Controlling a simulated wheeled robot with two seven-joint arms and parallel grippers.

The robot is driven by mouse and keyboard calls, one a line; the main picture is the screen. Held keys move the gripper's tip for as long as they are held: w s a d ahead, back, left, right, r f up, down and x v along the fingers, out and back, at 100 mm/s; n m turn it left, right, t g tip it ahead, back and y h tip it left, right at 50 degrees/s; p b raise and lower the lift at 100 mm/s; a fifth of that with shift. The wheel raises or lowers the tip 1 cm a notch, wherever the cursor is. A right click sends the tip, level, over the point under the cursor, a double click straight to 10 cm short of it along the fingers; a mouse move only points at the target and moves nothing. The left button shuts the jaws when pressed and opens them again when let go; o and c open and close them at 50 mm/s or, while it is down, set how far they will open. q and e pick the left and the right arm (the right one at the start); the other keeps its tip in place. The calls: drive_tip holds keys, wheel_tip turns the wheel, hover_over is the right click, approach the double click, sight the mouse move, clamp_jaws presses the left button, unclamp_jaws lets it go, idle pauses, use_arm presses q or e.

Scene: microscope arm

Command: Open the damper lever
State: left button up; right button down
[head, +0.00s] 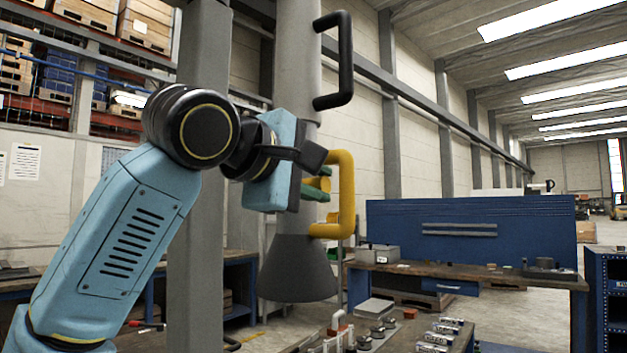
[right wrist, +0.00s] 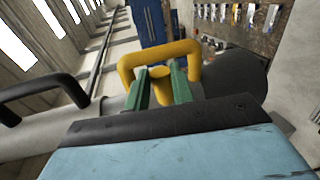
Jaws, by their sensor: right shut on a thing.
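A grey duct (head: 292,215) with a flared hood (head: 298,272) hangs in front of me. A short yellow lever (head: 319,183) sits on its side, beside a larger yellow U-shaped handle (head: 347,190). My right gripper (head: 317,187) has green fingers and reaches the duct from the left. In the right wrist view, its fingers (right wrist: 160,84) stand on both sides of the yellow lever (right wrist: 160,73) and are shut on it. The yellow handle (right wrist: 157,55) arches around them there. The lever's base is hidden. My left gripper is not in view.
A black handle (head: 346,62) sticks out from the duct above the yellow one. A grey column (head: 198,230) stands left of the duct. A workbench (head: 400,335) with small parts lies below, and a blue-backed bench (head: 470,235) stands behind to the right.

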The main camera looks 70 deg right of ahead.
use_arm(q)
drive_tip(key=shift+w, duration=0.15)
use_arm(e)
drive_tip(key=c, duration=1.2)
unclamp_jaws()
drive_tip(key=shift+w+a+r, duration=0.1)
drive_tip(key=shift+w+a, duration=0.1)
drive_tip(key=shift+a, duration=0.35)
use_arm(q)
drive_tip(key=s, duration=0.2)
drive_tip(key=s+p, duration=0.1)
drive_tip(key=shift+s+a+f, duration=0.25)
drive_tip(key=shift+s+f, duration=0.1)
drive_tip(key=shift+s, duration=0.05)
use_arm(e)
drive_tip(key=v, duration=1.2)
drive_tip(key=shift+s+a, duration=0.1)
drive_tip(key=shift+a, duration=0.1)
